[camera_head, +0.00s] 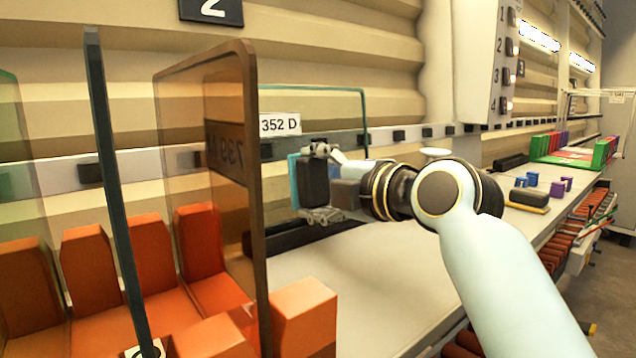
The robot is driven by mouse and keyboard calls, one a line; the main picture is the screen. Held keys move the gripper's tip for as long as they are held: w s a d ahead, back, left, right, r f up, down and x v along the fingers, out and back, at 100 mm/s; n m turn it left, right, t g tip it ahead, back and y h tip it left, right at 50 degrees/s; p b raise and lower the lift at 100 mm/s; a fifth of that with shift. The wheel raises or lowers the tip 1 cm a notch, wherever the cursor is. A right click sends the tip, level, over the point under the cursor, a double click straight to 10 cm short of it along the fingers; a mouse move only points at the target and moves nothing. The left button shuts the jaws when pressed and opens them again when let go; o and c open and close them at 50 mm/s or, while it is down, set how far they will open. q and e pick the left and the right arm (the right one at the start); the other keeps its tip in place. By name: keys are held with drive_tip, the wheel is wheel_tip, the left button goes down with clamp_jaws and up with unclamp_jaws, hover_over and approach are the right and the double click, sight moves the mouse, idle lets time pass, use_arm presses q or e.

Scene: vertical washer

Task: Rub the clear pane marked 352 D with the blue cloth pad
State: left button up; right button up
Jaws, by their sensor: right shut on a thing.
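The clear pane (330,108) stands upright behind an amber pane, with a white label reading 352 D at its left. Its right edge and rounded top corner show; the amber pane covers its left part, and my gripper and the pad hide some of its lower part. My right gripper (321,184) is shut on the blue cloth pad (294,181), a dark block with a light blue face turned left. The pad is upright in front of the clear pane's lower part. I cannot tell whether it touches the glass. My left gripper is not in view.
The amber pane (232,100), a dark pane edge-on (115,180) and a greenish pane stand in an orange rack (303,305). The white counter (370,275) is bare below my right arm. Farther right are a dark block (528,197), small blue and purple pieces, and a green-ended rack.

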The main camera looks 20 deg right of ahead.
sight(334, 173)
drive_tip(key=shift+w+a, duration=0.25)
drive_tip(key=shift+w, duration=0.35)
drive_tip(key=shift+d, duration=0.1)
drive_tip(key=shift+w+d+b, duration=0.4)
drive_tip(key=shift+d, duration=0.7)
drive_tip(key=shift+w+d+b, duration=0.35)
drive_tip(key=shift+w+d, duration=0.05)
drive_tip(key=shift+d, duration=0.7)
drive_tip(key=shift+w+d+b, duration=0.4)
drive_tip(key=shift+d, duration=0.7)
drive_tip(key=d+b, duration=0.1)
drive_tip(key=w+d+b, duration=0.1)
drive_tip(key=d, duration=0.1)
drive_tip(key=shift+w+d+f, duration=0.1)
drive_tip(key=shift+d, duration=0.05)
drive_tip(key=shift+s+a+p, duration=0.25)
drive_tip(key=shift+s+a, duration=0.35)
drive_tip(key=shift+a, duration=1.1)
drive_tip(key=shift+s+a+p, duration=0.3)
drive_tip(key=shift+s+a, duration=0.35)
drive_tip(key=shift+a, duration=1.05)
drive_tip(key=shift+s+a+p, duration=0.25)
drive_tip(key=shift+s+a, duration=0.35)
drive_tip(key=shift+a, duration=1.1)
